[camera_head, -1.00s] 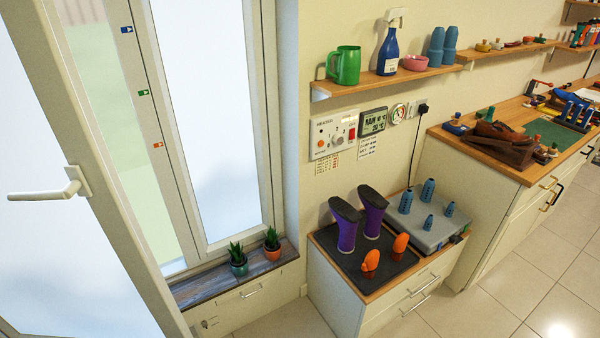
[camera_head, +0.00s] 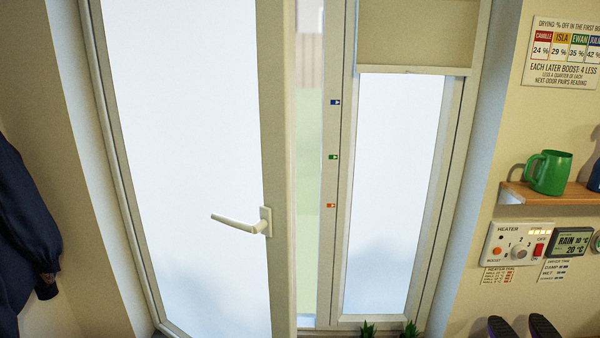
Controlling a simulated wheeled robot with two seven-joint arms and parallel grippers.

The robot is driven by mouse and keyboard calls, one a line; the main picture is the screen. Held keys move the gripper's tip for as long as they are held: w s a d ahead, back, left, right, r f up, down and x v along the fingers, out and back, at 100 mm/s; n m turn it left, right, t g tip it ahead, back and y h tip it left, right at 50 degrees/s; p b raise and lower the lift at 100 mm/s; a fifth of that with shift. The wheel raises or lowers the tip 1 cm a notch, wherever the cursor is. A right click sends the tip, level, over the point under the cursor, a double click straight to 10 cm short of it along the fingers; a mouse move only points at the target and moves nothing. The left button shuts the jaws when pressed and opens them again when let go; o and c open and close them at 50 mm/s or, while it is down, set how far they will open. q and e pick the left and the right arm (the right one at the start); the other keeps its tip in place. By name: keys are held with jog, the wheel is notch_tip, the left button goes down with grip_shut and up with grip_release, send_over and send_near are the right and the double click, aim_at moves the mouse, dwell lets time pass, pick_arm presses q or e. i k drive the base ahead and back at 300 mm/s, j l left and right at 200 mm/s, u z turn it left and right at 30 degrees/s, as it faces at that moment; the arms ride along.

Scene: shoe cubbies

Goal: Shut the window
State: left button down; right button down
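The window has a hinged sash (camera_head: 190,150) with frosted glass on the left and a fixed pane (camera_head: 385,200) on the right. The sash stands ajar. A gap (camera_head: 308,180) between the sash's right edge and the frame post shows green and grey outside. A white handle (camera_head: 245,222) on the sash's right stile points left, roughly level. Blue, green (camera_head: 333,157) and orange arrow marks sit on the post. Neither of my grippers is in view.
A beige blind (camera_head: 418,35) covers the top of the fixed pane. Dark clothing (camera_head: 22,240) hangs at left. At right are a shelf (camera_head: 530,194) with a green mug (camera_head: 549,172), a heater panel (camera_head: 517,244) and a wall chart (camera_head: 565,50). Plant tips (camera_head: 368,328) show at the bottom.

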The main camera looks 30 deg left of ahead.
aim_at(196, 99)
jog(key=u, duration=1.7)
jog(key=z, duration=2.3)
jog(key=u, duration=2.35)
